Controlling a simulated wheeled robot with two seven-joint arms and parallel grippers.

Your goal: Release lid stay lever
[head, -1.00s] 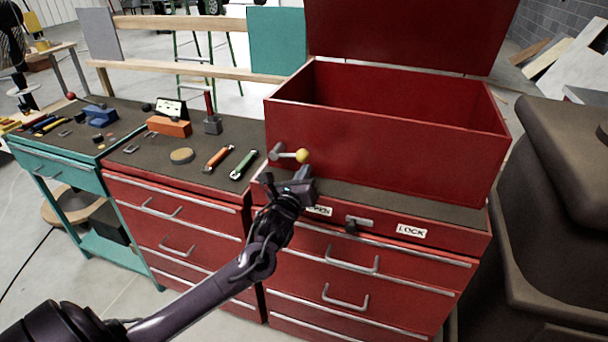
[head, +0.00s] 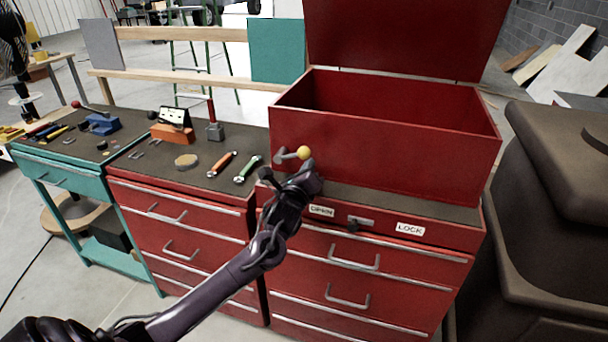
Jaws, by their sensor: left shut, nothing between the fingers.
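A red tool chest (head: 385,148) stands open, its red lid (head: 400,38) raised upright behind the box. The lid stay lever is a short grey arm with a yellow knob (head: 304,152), on the left part of the chest's front face. My left gripper (head: 312,178) is shut and empty, just below the knob. It hides part of the chest front, and I cannot tell whether it touches the lever. My right gripper is not in view.
Below the chest are a drawer cabinet with an OPEN label (head: 321,210), a LOCK label (head: 410,229) and a small latch (head: 356,222). A green wrench (head: 247,170) and an orange wrench (head: 221,164) lie left on the bench. A brown bin (head: 550,200) stands right.

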